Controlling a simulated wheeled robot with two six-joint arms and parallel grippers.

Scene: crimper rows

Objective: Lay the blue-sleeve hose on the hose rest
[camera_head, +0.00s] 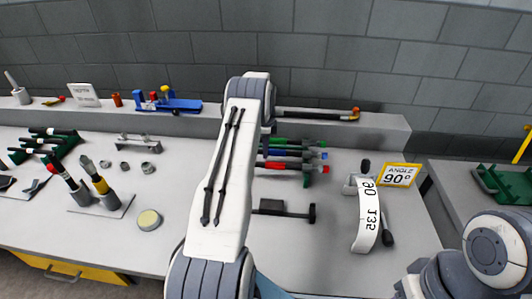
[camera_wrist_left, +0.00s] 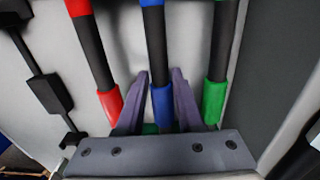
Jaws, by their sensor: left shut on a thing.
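The blue-sleeve hose (camera_wrist_left: 156,55) is black with blue sleeves and lies between a red-sleeve hose (camera_wrist_left: 95,55) and a green-sleeve hose (camera_wrist_left: 224,40). My left gripper (camera_wrist_left: 160,80) is shut on the blue-sleeve hose, one finger on each side near its lower blue sleeve. In the head view the blue-sleeve hose (camera_head: 309,154) lies in the row with the other two at a green holder (camera_head: 307,173); my arm hides the gripper. I cannot tell for sure which fixture is the hose rest; a low metal bracket (camera_head: 139,140) stands at centre left. My right gripper is out of view.
A dark tool (camera_head: 285,209) lies in front of the hoses. A curved angle gauge (camera_head: 366,215) and a yellow "ANGLE 90°" sign (camera_head: 399,176) stand at the right. Upright tools in a stand (camera_head: 100,205) and a round tin (camera_head: 149,219) are at the left. A green rack (camera_head: 506,184) is far right.

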